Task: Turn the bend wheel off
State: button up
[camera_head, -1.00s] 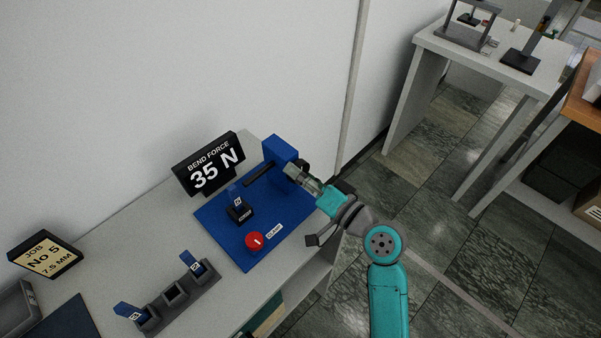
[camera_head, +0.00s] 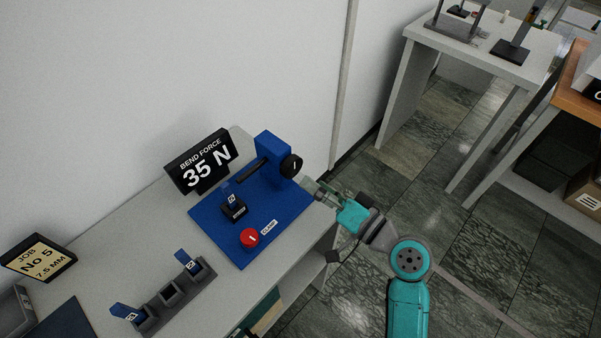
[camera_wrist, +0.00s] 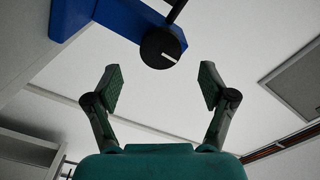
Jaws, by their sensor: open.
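The bend wheel is a black round knob (camera_head: 291,165) with a white mark, on the right side of the blue upright block (camera_head: 270,152) of the press. In the wrist view the wheel (camera_wrist: 162,48) shows its face with a short white line, ahead of the fingers and near the top centre. My gripper (camera_head: 308,187) is just right of and below the wheel, apart from it. In the wrist view my gripper (camera_wrist: 158,85) has its two fingers spread wide with nothing between them.
The blue base plate (camera_head: 205,218) carries a red clamp button (camera_head: 249,238) and a small black holder (camera_head: 233,210) with a blue tab. A "35 N" display (camera_head: 201,162) stands behind. A slotted rack (camera_head: 170,297) and job sign (camera_head: 38,258) are at left. Open floor lies right.

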jog(key=shift+v, duration=2.7)
jog(key=shift+f, duration=0.1)
jog(key=s+d+f+m+t+h, duration=0.1)
jog(key=s+d+f+m+h, duration=0.1)
jog(key=s+d+f+h, duration=0.4)
jog(key=s+d+f+m+t+h, duration=0.25)
jog(key=s+f+h, duration=0.25)
jog(key=s+f, duration=0.3)
jog(key=s+d+r+n+h, duration=0.1)
jog(key=s+d+r+n, duration=0.1)
jog(key=s, duration=0.7)
jog(key=s+d+r+n+h, duration=0.2)
jog(key=s+d+r+n, duration=0.1)
jog(key=s, duration=0.6)
jog(key=shift+d+r, duration=0.15)
jog(key=shift+r, duration=0.25)
